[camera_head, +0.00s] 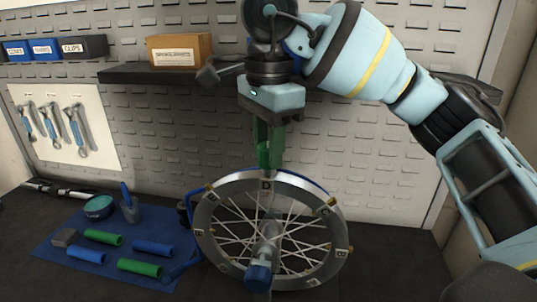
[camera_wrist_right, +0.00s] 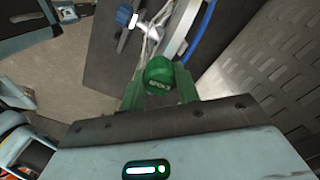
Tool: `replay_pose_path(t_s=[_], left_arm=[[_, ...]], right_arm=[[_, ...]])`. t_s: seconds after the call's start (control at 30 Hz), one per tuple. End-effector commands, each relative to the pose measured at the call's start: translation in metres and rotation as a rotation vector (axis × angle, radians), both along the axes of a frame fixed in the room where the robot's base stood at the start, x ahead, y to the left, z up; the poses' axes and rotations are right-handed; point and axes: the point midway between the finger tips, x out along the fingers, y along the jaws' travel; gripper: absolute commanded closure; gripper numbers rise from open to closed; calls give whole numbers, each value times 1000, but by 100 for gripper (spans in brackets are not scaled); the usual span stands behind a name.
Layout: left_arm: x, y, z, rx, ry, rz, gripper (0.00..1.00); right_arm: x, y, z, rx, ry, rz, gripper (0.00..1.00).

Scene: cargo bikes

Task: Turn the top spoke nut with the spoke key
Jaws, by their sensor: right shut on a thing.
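A spoked wheel (camera_head: 205,222) stands upright on the bench, with small lettered tags around its rim. A tag marked D sits at the top of the rim. My right gripper (camera_head: 271,160) points down, just above the top of the rim, shut on the green spoke key. The round head of the spoke key (camera_wrist_right: 160,72) shows between the fingers in the right wrist view. The top spoke nut is too small or hidden to make out, so I cannot tell whether the key touches it. My left gripper is not in view.
A blue mat (camera_head: 60,245) at the left holds green and blue cylinders, a teal round tin (camera_head: 99,207) and a small cup. A dark shelf (camera_head: 140,74) with a cardboard box (camera_head: 180,50) runs behind my right gripper. Wrenches hang on a white board (camera_head: 62,128).

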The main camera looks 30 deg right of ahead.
Motion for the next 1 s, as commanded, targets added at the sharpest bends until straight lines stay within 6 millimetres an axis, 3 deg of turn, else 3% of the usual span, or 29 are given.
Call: replay_pose_path(t_s=[0.03,0.27,1.0], left_arm=[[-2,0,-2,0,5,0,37],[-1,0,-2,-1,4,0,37],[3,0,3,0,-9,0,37]], right_arm=[[0,1,-9,-5,20,3,100],[0,1,-8,-5,20,0,100],[0,0,16,-1,6,-6,100]])
